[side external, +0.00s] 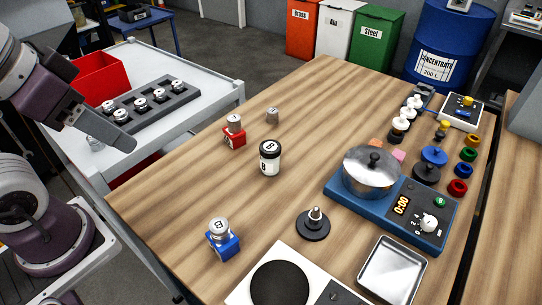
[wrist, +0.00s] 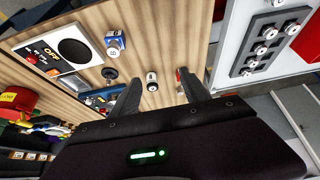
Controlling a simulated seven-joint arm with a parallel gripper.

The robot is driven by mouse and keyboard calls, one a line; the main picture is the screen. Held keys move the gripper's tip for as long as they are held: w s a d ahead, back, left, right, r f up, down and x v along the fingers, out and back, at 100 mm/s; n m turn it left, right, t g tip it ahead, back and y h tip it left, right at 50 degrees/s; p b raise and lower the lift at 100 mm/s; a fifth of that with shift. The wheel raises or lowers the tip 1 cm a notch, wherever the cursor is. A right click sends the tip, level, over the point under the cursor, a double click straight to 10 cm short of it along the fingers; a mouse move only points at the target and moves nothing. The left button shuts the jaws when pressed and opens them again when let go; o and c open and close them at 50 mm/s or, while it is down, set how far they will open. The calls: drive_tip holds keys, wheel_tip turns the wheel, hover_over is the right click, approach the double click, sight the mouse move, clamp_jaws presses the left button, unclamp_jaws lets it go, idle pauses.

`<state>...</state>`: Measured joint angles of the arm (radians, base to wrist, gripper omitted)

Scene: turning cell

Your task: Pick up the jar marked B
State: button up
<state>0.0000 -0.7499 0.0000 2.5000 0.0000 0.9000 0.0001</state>
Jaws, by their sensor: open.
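The jar marked B (side external: 270,158) is a white jar with a black lid, standing upright on the wooden table. A B shows on its lid and on its side. It also shows in the wrist view (wrist: 152,81), small and beyond the fingertips, in line with the gap between them. My gripper (wrist: 159,77) is open, with nothing between its two dark fingers.
A red block with a metal cylinder (side external: 234,132) and a small grey cylinder (side external: 272,115) stand behind the jar. A blue block with a marked cylinder (side external: 222,243) is in front. A pot (side external: 371,172) stands to the right, a black disc with a peg (side external: 313,224) nearer. Bare wood surrounds the jar.

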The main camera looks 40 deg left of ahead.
drive_tip(key=o, duration=0.3)
